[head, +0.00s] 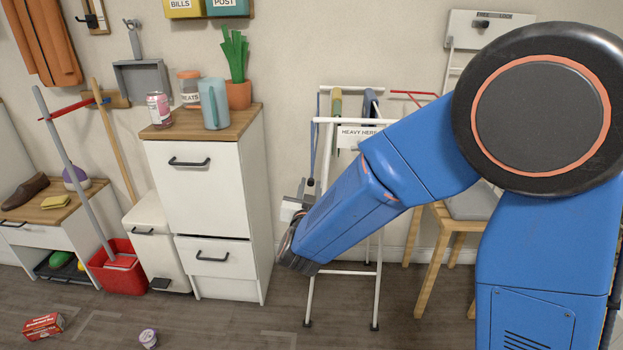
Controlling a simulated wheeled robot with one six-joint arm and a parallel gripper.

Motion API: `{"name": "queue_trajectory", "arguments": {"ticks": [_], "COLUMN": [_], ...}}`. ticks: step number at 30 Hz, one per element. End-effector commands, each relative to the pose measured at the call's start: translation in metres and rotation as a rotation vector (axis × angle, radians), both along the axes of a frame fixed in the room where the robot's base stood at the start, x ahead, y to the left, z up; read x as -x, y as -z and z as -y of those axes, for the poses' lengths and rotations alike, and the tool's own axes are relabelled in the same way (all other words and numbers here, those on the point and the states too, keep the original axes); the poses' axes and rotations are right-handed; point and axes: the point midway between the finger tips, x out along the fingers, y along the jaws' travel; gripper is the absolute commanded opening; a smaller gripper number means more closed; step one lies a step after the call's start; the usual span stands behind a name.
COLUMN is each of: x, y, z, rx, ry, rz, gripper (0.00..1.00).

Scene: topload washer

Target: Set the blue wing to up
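A white drying rack (378,225) stands against the wall in the middle of the head view, with a "HEAVY HERE" label on its upper part. A thin blue bar (313,140) runs nearly upright along the rack's left side, and it seems to be the blue wing, hanging down. Its lower end is hidden behind my gripper and arm. My gripper (296,202) is at the rack's left side, below the visible blue part. Its fingers are small and partly hidden by my wrist, so I cannot tell whether they are open or touching the wing.
A red bar (415,94) sticks out to the rack's right. Green (337,103) and blue (370,100) items hang on top. A white cabinet (205,190) stands close left of my gripper. A wooden-legged chair (432,265) is behind my arm. A small cup (148,338) lies on the floor.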

Motion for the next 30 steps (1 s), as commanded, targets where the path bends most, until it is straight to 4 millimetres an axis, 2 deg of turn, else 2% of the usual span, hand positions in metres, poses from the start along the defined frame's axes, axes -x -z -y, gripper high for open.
{"name": "queue_trajectory", "arguments": {"ticks": [3, 10, 15, 23, 26, 27, 30], "x": [-0.021, -0.047, -0.055, -0.055, -0.055, -0.055, -0.055], "y": [0.0, 0.0, 0.0, 0.0, 0.0, 0.0, 0.0], "z": [0.002, 0.002, 0.002, 0.002, 0.002, 0.002, 0.002], "rx": [0.0, 0.0, -0.001, -0.001, 0.0, 0.0, 0.0], "ry": [0.003, 0.002, 0.0, 0.0, 0.0, 0.0, 0.0], "rz": [0.0, 0.001, 0.0, 0.0, 0.0, 0.0, 0.0], "gripper": [0.25, 0.25, 0.25, 0.25, 0.03, 0.0, 0.0]}}
